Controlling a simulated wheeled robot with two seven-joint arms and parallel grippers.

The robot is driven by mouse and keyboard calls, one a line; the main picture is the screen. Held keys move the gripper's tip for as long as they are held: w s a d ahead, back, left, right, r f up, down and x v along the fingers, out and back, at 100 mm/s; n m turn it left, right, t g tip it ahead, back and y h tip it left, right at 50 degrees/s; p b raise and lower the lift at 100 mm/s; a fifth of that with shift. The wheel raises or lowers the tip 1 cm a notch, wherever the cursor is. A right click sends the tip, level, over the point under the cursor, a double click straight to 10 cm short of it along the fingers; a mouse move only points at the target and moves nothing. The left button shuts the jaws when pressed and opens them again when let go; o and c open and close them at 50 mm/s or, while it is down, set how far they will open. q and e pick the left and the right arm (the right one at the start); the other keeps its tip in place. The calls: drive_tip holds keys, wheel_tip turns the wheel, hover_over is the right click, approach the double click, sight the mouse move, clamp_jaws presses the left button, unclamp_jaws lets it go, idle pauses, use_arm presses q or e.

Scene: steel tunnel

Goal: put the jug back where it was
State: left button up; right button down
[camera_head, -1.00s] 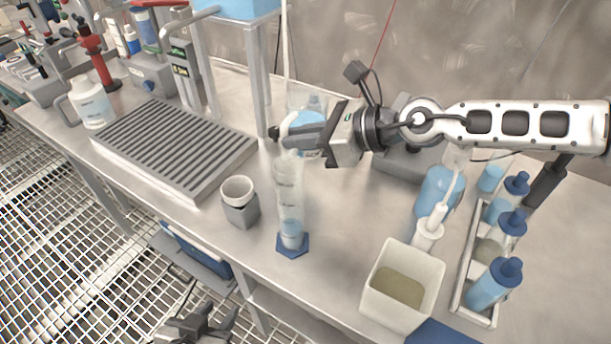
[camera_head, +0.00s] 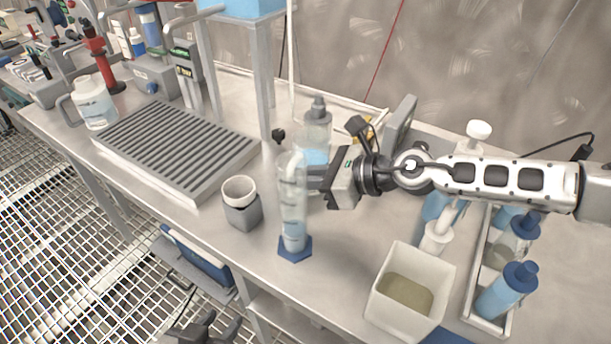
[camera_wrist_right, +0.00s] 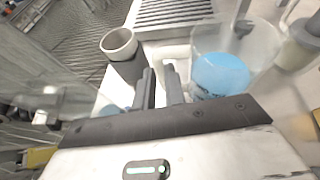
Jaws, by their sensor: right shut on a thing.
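The jug (camera_wrist_right: 221,76) is clear, with blue liquid, beside my right fingers in the right wrist view. My right gripper (camera_wrist_right: 160,88) is shut on its pale handle. In the head view my right gripper (camera_head: 318,182) reaches in from the right, behind the measuring cylinder (camera_head: 292,205). There the jug is hard to separate from the clear things behind the fingers. I cannot tell whether its base touches the bench. My left gripper (camera_head: 205,328) is empty and open at the bottom edge, below the bench front.
A grey cup holder with a white cup (camera_head: 240,195) stands left of the cylinder. A ribbed tray (camera_head: 175,150) and a white handled bottle (camera_head: 95,108) are farther left. A capped bottle (camera_head: 318,125) stands behind. A square tub (camera_head: 408,300) and a bottle rack (camera_head: 480,315) are at right.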

drive_tip(key=c, duration=1.5)
unclamp_jaws()
drive_tip(key=shift+f, duration=0.1)
drive_tip(key=shift+o, duration=0.2)
drive_tip(key=b+v, duration=0.1)
drive_tip(key=v, duration=1.1)
